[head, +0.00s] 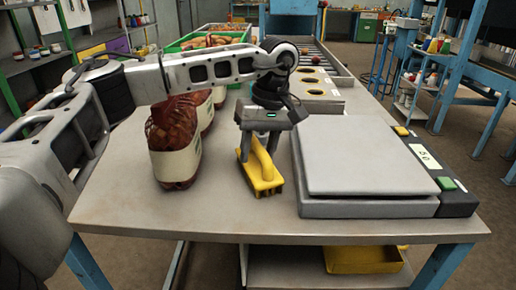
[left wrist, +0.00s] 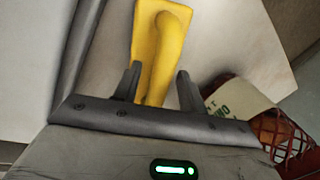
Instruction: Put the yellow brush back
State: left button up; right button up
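The yellow brush (head: 264,176) rests on the grey table, left of the scale, with its handle up. My left gripper (head: 258,150) is over it, pointing down, with its fingers around the handle. In the left wrist view the brush (left wrist: 163,45) runs up between the two fingers of my left gripper (left wrist: 158,85). The fingers are apart, and a gap shows beside the handle, so it looks open. The brush's underside is hidden. My right gripper is in neither view.
A red mesh sack (head: 175,145) with a pale label stands left of the brush, with more sacks behind. A grey scale (head: 365,207) with a display and green button is at right. A yellow tray (head: 362,260) sits on the lower shelf. The table's front is clear.

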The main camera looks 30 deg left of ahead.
pick_arm(q)
notch_tip(320, 180, up, 12)
jog(key=w+d+p, duration=0.1)
jog(key=w, duration=0.1)
jog(key=shift+d+p, duration=0.2)
jog(key=shift+p, duration=0.2)
dwell(0.4)
